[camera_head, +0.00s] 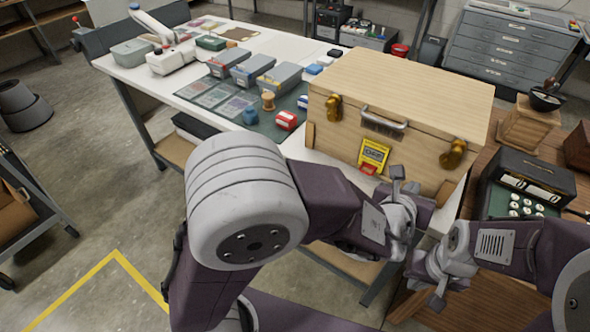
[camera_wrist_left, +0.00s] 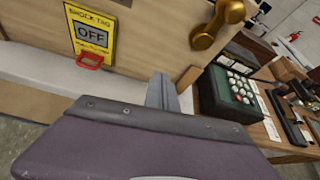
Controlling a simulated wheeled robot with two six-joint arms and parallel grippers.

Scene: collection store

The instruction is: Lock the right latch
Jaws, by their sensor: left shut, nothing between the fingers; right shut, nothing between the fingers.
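A wooden case (camera_head: 400,90) with a closed lid stands on the white-topped table. On its front are a left brass latch (camera_head: 333,107), a metal handle (camera_head: 384,122) and the right brass latch (camera_head: 453,154). The right latch also shows at the top of the left wrist view (camera_wrist_left: 218,26). My left gripper (camera_head: 397,174) is shut and empty in front of the case, below and left of the right latch and apart from it. Its fingers also show in the left wrist view (camera_wrist_left: 162,92). My right gripper (camera_head: 437,300) is shut and empty, lower and farther from the case.
A yellow shock tag (camera_head: 373,155) reading OFF is on the case front, with a red piece below it. Grey bins (camera_head: 279,78) and small items on a dark mat stand left of the case. A dark typewriter-like machine (camera_head: 527,185) stands on the wooden table at right.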

